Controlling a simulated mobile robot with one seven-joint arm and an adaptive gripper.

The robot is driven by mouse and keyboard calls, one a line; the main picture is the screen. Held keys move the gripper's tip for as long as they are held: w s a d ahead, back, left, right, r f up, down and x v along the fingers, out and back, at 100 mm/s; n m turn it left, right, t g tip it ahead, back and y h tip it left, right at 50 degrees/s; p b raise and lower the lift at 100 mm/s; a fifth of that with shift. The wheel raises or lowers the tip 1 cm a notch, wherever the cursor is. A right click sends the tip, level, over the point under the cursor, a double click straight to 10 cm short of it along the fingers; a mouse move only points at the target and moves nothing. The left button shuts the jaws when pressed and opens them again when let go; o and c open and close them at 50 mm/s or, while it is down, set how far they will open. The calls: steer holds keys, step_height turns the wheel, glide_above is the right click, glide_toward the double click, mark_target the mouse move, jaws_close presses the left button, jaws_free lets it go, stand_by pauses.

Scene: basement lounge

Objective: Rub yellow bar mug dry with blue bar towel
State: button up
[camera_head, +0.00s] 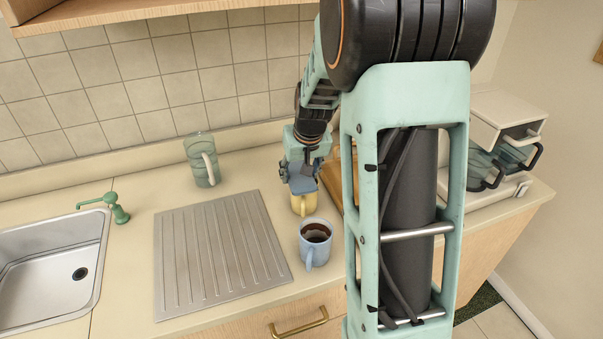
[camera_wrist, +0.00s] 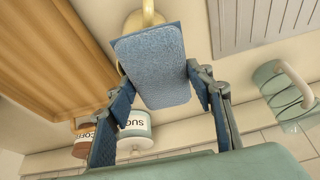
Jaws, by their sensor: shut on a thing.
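My gripper (camera_head: 302,168) is shut on the blue bar towel (camera_wrist: 152,68), a folded textured blue pad between its two fingers in the wrist view. In the head view the towel (camera_head: 302,185) shows at the fingertips, right over the top of the yellow bar mug (camera_head: 304,205). The mug stands upright on the counter, its rim hidden by towel and gripper. In the wrist view only part of the yellow mug (camera_wrist: 133,22) shows past the towel's far edge. I cannot tell whether the towel touches it.
A blue mug with dark contents (camera_head: 316,236) stands just in front. A ribbed drainboard (camera_head: 215,255), a glass pitcher (camera_head: 199,165) and a sink (camera_head: 45,270) lie left. A wooden tray (camera_wrist: 45,60) and a sugar canister (camera_wrist: 135,135) are close by. A coffee machine (camera_head: 500,125) stands right.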

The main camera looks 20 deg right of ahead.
steer(key=shift+a, duration=0.25)
steer(key=shift+a+r+p, duration=0.2)
steer(key=shift+p, duration=0.1)
steer(key=shift+w+d+r, duration=0.1)
steer(key=shift+r, duration=0.85)
steer(key=shift+r+p, duration=2.1)
steer(key=shift+r, duration=0.8)
steer(key=shift+r+p, duration=1.65)
steer(key=shift+r, duration=2.35)
steer(key=s+a+f+n, duration=0.1)
steer(key=s+a+f, duration=0.6)
steer(key=a+f, duration=0.2)
steer(key=shift+a+f, duration=0.15)
steer(key=shift+a, duration=0.1)
